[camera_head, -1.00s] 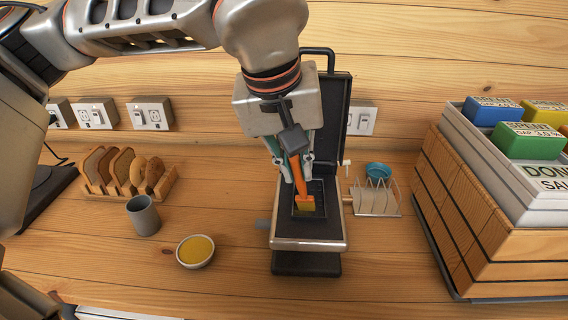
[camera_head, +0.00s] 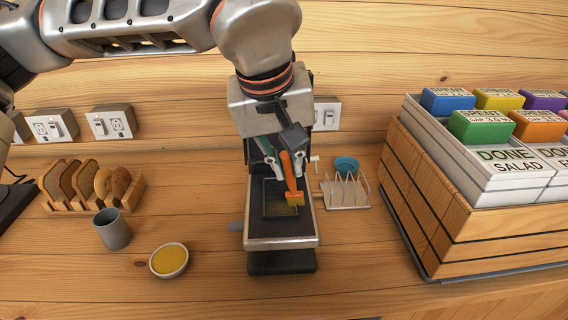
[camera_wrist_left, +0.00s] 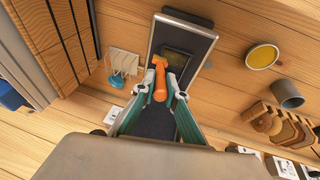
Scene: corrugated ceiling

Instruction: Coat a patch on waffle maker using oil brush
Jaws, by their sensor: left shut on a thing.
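The waffle maker (camera_head: 285,242) stands open on the counter, its raised lid mostly hidden behind my arm. Its dark plate has a framed rectangular patch (camera_head: 273,199) with a dull yellowish tint, also visible in the left wrist view (camera_wrist_left: 184,62). My left gripper (camera_head: 289,171) is shut on the orange handle of the oil brush (camera_head: 289,172), pointing down over the plate. The brush's yellow bristles (camera_head: 295,199) are at the patch's right side; I cannot tell whether they touch it. A bowl of yellow oil (camera_head: 169,260) sits left of the waffle maker. My right gripper is not in view.
A grey cup (camera_head: 111,230) and a wooden rack of bread slices (camera_head: 128,197) stand at left. A wooden crate (camera_head: 450,225) with labelled bins fills the far right. The front counter is clear.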

